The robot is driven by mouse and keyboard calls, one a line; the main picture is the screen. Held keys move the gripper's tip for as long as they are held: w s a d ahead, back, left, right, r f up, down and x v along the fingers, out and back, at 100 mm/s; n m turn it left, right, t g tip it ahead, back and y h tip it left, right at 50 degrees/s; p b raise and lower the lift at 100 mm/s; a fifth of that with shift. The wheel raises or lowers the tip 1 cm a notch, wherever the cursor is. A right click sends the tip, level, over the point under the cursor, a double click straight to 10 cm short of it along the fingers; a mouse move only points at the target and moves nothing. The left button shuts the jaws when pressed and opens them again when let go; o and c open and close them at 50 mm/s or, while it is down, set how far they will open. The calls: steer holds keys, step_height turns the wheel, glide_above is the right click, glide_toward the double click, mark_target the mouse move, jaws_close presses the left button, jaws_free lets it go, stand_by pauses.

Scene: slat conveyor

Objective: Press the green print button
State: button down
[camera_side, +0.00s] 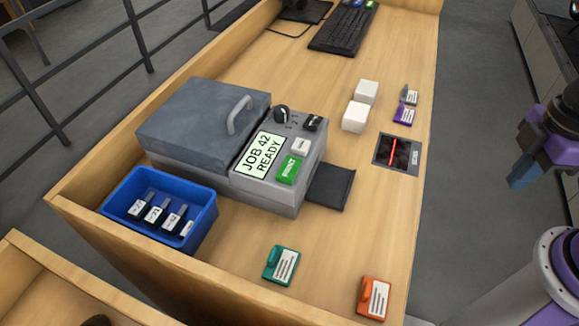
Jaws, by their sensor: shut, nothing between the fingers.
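The green print button (289,170) sits on the sloped front panel of the grey label printer (203,117), below a white button (300,146) and right of the display (263,155). The display reads "JOB 42 READY". My gripper (516,180) is shut and empty at the right edge of the view. It is beyond the table's right edge, well apart from the printer. Nothing hides the button.
A blue bin (205,223) with several small labelled items stands left of the printer. Two white boxes (354,117), a scanner (398,152), and teal (281,265) and orange (373,297) tagged items lie around it. The table between scanner and orange item is clear.

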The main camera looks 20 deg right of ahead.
stand_by(0.9)
step_height(320, 180, up, 11)
steer(key=n+t+y, duration=0.2)
steer(key=t+y, duration=0.2)
steer(key=t, duration=0.4)
glide_above(293, 171)
steer(key=shift+f, duration=0.1)
steer(key=shift+f, duration=4.4)
steer(key=shift+f, duration=0.4)
